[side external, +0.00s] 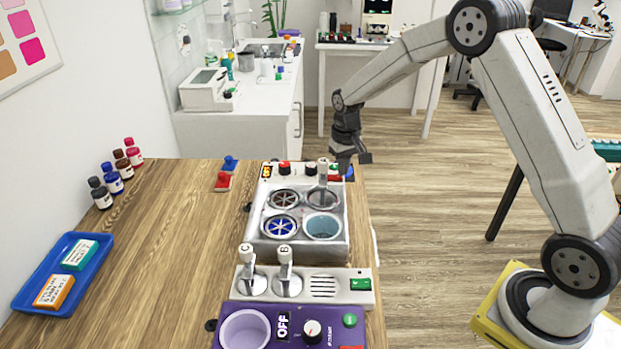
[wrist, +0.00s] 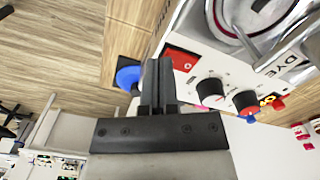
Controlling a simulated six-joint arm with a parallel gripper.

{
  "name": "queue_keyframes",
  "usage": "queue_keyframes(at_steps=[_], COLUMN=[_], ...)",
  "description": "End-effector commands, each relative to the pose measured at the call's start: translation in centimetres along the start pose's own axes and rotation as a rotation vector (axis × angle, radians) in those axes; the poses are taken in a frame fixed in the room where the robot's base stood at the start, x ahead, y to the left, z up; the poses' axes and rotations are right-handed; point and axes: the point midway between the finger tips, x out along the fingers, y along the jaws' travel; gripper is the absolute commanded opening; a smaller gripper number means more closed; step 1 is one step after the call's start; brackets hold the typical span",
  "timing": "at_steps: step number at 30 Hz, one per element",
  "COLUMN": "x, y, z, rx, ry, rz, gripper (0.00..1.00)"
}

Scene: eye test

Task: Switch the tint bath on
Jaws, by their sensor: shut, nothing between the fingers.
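The tint bath looks to be the pale metal box (side external: 254,241) with several round wells near the table's right edge. Its far panel carries a red rocker switch (side external: 334,171), dark and red knobs and a small lit display (side external: 266,171). Contact cannot be told. In the side view my gripper (side external: 346,165) is at the bath's far right corner.
A blue round piece (wrist: 128,78) lies left of my fingers. A metal-handled tool marked DYE (wrist: 292,60) rests over a well. A panel with two levers (side external: 244,287) and a purple unit reading OFF (side external: 283,326) stand nearer. The table's middle left is clear.

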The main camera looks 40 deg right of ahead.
Motion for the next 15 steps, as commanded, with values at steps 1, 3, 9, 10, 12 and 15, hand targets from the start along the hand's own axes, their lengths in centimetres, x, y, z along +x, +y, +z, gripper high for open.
queue_keyframes(at_steps=[1, 3, 9, 10, 12, 15], x=[0.08, 0.15, 0.35, 0.38, 0.45, 0.56], y=[0.0, 0.0, 0.0, 0.0, 0.0, 0.0], z=[0.01, 0.01, 0.0, 0.0, 0.0, 0.0], rx=[0.0, 0.0, 0.0, 0.0, 0.0, 0.0], ry=[0.0, 0.0, 0.0, 0.0, 0.001, 0.001], rz=[0.0, 0.0, 0.0, 0.0, 0.0, 0.0], gripper=[0.0, 0.0, 0.0, 0.0, 0.0, 0.0])
